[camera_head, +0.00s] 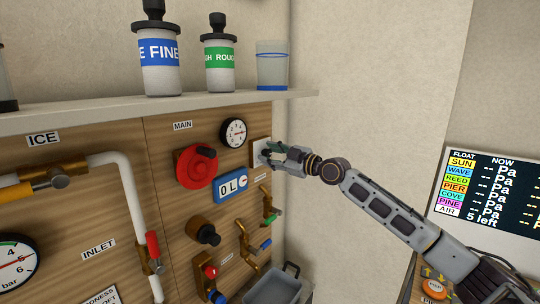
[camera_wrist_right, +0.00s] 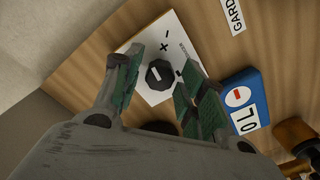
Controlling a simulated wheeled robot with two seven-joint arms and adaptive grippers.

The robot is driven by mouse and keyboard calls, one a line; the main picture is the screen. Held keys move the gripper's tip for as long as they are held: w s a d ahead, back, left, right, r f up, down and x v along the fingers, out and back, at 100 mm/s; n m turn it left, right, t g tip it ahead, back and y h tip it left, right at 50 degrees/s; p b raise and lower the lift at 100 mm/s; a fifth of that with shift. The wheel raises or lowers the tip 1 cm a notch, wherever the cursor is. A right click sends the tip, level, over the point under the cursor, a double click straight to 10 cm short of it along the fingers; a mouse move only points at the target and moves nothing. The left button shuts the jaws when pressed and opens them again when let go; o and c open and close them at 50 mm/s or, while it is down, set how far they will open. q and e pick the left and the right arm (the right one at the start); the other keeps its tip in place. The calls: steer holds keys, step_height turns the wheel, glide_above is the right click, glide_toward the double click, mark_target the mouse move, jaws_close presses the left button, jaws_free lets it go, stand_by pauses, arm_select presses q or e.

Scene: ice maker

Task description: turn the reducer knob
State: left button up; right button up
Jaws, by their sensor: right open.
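The reducer knob (camera_wrist_right: 160,74) is a dark, many-sided knob with a white bar mark. It sits on a white plate (camera_wrist_right: 148,45) with plus and minus signs, fixed to the wood panel. My right gripper (camera_wrist_right: 162,66) is open, with one green-padded finger to each side of the knob in the wrist view. I cannot tell whether the fingers touch it. In the head view the right gripper (camera_head: 268,153) is at the plate (camera_head: 258,148) near the panel's right edge, and hides the knob. My left gripper is not in view.
A red MAIN valve (camera_head: 196,166), a round gauge (camera_head: 233,132) and a blue counter (camera_head: 230,187) are close left of the gripper. Brass valves (camera_head: 246,243) sit below. A shelf (camera_head: 100,117) with bottles runs above. A wall is to the right.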

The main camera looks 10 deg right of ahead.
steer(key=c, duration=0.7)
steer(key=shift+f+n+b, duration=0.15)
steer(key=shift+n+b, duration=1.05)
steer(key=shift+b, duration=0.45)
